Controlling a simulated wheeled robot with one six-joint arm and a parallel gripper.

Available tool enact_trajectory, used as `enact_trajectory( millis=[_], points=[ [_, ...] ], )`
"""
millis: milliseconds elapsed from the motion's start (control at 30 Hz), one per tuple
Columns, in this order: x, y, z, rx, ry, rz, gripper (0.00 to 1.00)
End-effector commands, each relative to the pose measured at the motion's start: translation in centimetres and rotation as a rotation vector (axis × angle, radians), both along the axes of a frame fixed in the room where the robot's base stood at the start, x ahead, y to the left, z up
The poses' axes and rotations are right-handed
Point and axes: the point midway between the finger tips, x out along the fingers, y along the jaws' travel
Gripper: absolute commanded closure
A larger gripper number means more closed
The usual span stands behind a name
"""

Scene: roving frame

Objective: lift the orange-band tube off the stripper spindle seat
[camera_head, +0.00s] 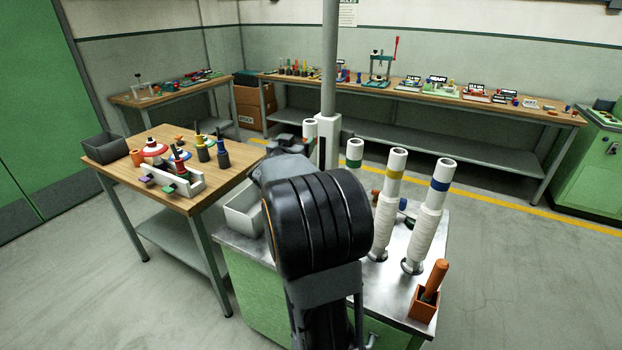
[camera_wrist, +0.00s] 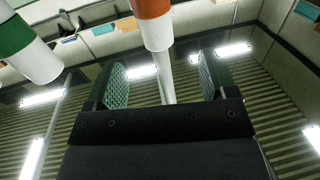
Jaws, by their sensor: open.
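The orange-band tube (camera_wrist: 154,12) shows in the wrist view, white with an orange band near its end. That end lies in line with the gap of my gripper (camera_wrist: 162,65), around the level of the fingertips. The two fingers with green ribbed pads are apart, one to each side, and neither visibly touches the tube. The spindle seat is hidden behind my arm, which also covers most of the gripper there.
A green-band tube (camera_head: 354,151), a yellow-band tube (camera_head: 388,195) and a blue-band tube (camera_head: 430,205) stand close by on the metal-topped cabinet (camera_head: 397,298). An orange box (camera_head: 423,304) holds an orange-handled tool. A wooden table (camera_head: 212,203) with parts stands left.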

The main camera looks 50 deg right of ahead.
Motion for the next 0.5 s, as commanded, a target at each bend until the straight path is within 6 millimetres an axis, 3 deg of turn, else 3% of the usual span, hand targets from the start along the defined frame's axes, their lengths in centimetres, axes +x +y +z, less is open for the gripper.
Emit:
enact_trajectory(
  millis=[200,500],
  points=[
    [1.5,-3.2,0.0,0.002,0.000,0.000,0.22],
    [2.2,-5.0,0.0,0.002,0.000,0.000,0.22]
  ],
)
